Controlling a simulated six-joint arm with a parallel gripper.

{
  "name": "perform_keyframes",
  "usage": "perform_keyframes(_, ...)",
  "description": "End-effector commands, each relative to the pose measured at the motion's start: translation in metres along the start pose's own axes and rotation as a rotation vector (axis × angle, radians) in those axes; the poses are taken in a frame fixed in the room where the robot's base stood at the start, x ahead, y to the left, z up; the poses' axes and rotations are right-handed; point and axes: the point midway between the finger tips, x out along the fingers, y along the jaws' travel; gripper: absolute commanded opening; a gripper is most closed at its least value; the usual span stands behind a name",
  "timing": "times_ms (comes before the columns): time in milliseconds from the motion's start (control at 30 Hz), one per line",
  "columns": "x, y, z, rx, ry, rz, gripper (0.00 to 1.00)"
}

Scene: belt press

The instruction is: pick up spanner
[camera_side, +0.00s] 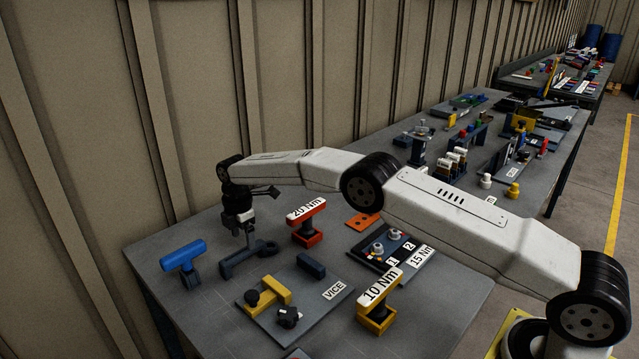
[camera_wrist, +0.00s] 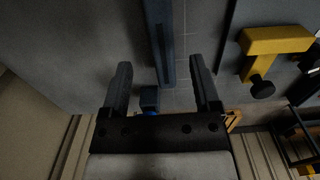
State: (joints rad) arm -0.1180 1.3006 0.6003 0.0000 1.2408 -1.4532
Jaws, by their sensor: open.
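The spanner (camera_side: 236,262) is a dark blue-grey flat bar with a ring-like end, lying on the grey table at the left. My gripper (camera_side: 249,240) points down just over it, near its middle, and hides part of it. In the wrist view my gripper (camera_wrist: 160,64) is open, with one black finger on each side of the spanner (camera_wrist: 162,35). The spanner runs lengthwise between the fingers, with a gap on both sides. I cannot tell how high the fingertips are above the table.
A blue-handled tool (camera_side: 183,255) stands left of the spanner. The orange 20 Nm tool (camera_side: 306,212) stands to the right. The vice plate (camera_side: 318,298) with its yellow block (camera_side: 262,289) lies in front; the yellow 10 Nm tool (camera_side: 379,300) stands right of that.

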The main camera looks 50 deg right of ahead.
Motion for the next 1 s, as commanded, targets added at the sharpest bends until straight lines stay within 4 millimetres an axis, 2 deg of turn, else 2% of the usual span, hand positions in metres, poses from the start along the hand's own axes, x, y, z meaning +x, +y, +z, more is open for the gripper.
perform_keyframes(167,0.005,-0.001,0.0,0.0,0.0,-0.001,0.79)
perform_keyframes(600,0.049,-0.003,-0.001,0.0,0.0,-0.002,0.79)
perform_keyframes(1000,0.052,-0.003,-0.001,0.0,0.0,0.001,0.79)
